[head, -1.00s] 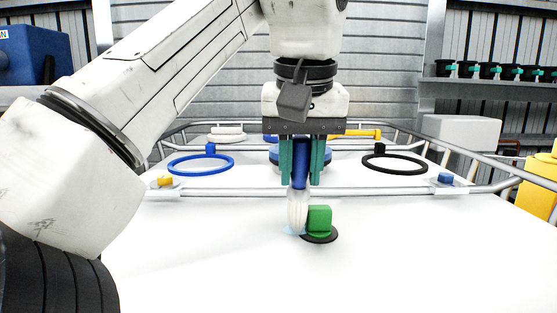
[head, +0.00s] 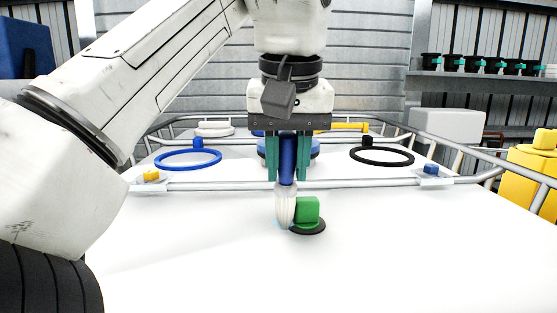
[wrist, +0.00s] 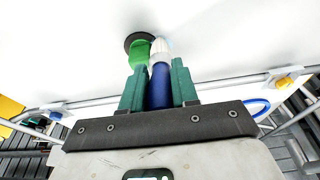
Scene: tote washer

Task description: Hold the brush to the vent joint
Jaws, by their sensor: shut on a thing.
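My gripper (head: 287,172) has green fingers and is shut on the blue handle of the brush (head: 286,206). The brush points down, with its white bristles at the white top. The green vent (head: 308,210) stands on a round black base just right of the bristles. The bristles overlap the left edge of this base; touching cannot be told for sure. A small light blue patch (head: 279,224) shows at the bristle tips. In the wrist view the bristles (wrist: 161,47) are beside the green vent (wrist: 139,54), and the black base is partly hidden behind it.
A metal rail (head: 230,187) crosses behind the vent. Beyond it lie a blue ring (head: 188,160) and a black ring (head: 382,156). A yellow object (head: 530,170) stands at the right. The white top (head: 400,260) in front of the vent is clear.

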